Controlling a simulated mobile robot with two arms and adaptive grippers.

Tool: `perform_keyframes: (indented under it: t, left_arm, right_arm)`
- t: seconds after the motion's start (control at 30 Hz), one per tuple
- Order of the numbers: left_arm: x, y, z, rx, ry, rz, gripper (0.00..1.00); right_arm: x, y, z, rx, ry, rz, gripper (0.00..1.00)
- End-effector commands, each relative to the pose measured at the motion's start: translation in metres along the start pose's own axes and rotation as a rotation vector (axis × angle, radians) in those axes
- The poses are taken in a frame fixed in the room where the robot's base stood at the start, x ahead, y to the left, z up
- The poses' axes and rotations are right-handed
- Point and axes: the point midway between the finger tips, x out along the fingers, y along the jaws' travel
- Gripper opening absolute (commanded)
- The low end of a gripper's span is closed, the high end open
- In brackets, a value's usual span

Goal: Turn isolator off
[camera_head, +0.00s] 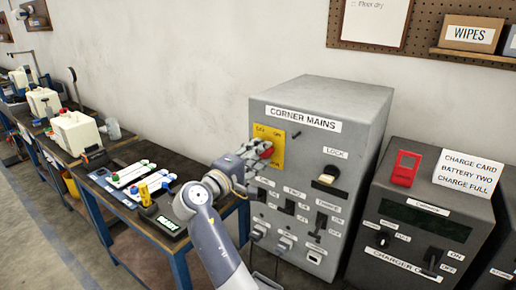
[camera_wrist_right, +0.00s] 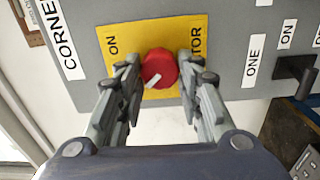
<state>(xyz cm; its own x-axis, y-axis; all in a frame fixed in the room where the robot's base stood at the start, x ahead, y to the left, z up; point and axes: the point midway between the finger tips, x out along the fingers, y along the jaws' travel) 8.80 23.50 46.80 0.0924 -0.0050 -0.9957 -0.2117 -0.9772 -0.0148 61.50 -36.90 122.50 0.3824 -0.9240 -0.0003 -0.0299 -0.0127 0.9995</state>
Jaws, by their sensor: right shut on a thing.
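The isolator is a red rotary knob (camera_wrist_right: 159,68) with a white pointer mark, on a yellow plate (camera_wrist_right: 195,28) on the front of the grey "CORNER MAINS" cabinet (camera_head: 350,108). In the right wrist view the plate shows "ON" and part of a word ending "TOR". My right gripper (camera_wrist_right: 158,75) has one finger on each side of the knob and is shut on it. In the head view my right gripper (camera_head: 262,152) covers part of the knob and plate. My left gripper is not in view.
A charger cabinet (camera_head: 425,225) stands to the right. A workbench (camera_head: 150,155) with tools and white containers runs along the wall to the left.

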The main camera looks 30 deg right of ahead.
Motion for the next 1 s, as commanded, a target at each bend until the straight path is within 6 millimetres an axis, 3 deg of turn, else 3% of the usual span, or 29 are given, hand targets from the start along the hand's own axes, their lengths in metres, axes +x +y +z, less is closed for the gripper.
perform_keyframes:
  t: [0.63, 0.67, 0.73, 1.0]
  left_arm:
    - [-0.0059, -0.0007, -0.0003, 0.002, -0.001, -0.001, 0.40]
    - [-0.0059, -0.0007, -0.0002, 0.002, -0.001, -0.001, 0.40]
    - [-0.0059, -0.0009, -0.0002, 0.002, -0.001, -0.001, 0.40]
    - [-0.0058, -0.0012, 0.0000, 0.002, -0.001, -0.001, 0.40]
  right_arm:
    - [0.0007, 0.0028, -0.0003, -0.047, 0.001, 0.007, 0.10]
    - [0.0007, 0.0028, -0.0003, -0.047, 0.001, 0.007, 0.38]
    - [0.0007, 0.0026, -0.0003, -0.047, 0.001, 0.007, 0.54]
    - [0.0002, 0.0009, -0.0001, -0.047, 0.001, 0.003, 0.54]
